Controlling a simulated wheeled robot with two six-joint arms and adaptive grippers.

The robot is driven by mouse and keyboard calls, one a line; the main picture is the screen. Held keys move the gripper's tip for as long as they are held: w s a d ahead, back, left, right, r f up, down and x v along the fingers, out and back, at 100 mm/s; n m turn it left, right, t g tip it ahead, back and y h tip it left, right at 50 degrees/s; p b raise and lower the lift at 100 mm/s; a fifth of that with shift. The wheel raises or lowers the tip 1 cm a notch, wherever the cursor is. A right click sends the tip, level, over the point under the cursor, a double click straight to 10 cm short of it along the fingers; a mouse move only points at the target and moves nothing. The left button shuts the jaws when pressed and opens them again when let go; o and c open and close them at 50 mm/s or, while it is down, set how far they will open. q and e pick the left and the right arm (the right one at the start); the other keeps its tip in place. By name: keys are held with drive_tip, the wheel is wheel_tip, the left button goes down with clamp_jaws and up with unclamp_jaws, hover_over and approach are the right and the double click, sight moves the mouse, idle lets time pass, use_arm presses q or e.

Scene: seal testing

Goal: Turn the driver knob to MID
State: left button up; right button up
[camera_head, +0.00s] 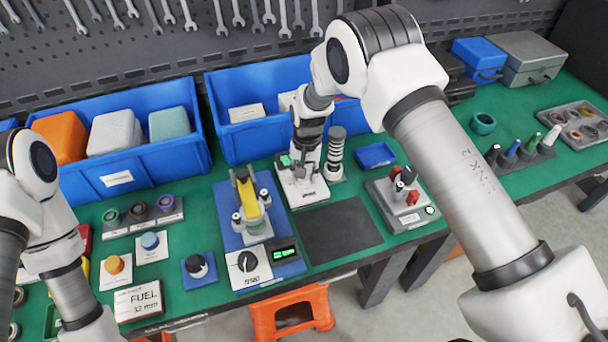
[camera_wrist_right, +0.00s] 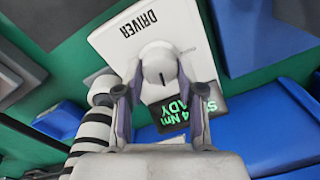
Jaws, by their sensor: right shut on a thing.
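The white driver unit (camera_head: 312,193) stands in front of the right blue bin in the head view. Its panel, marked DRIVER (camera_wrist_right: 138,22), fills the upper middle of the right wrist view. The pale round driver knob (camera_wrist_right: 160,62) has a short dark pointer mark, upright in that picture; no position labels around it can be read. My right gripper (camera_wrist_right: 160,103) is shut on the knob, one finger on each side. It comes down onto the unit in the head view (camera_head: 301,165). A green-lit screen (camera_wrist_right: 188,112) reads about "4 Nm" and "ADY", partly hidden. My left gripper is out of view.
A ringed black-and-white post (camera_head: 336,155) stands close beside the unit. A dark mat (camera_head: 342,232) lies bare in front. Blue bins (camera_head: 235,142) stand behind.

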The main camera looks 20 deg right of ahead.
sight(307, 177)
drive_tip(key=m, duration=0.3)
drive_tip(key=m+b, duration=0.1)
drive_tip(key=m, duration=0.1)
drive_tip(key=shift+s+f, duration=0.25)
drive_tip(key=shift+s, duration=0.05)
idle(0.4)
drive_tip(key=o, duration=1.1)
drive_tip(key=shift+w, duration=0.1)
drive_tip(key=shift+o, duration=0.2)
drive_tip(key=shift+w+d, duration=0.1)
drive_tip(key=shift+r, duration=0.1)
drive_tip(key=shift+r, duration=0.35)
wheel_tip(307, 177, up, 11)
drive_tip(key=shift+d, duration=0.15)
drive_tip(key=shift+s, duration=0.2)
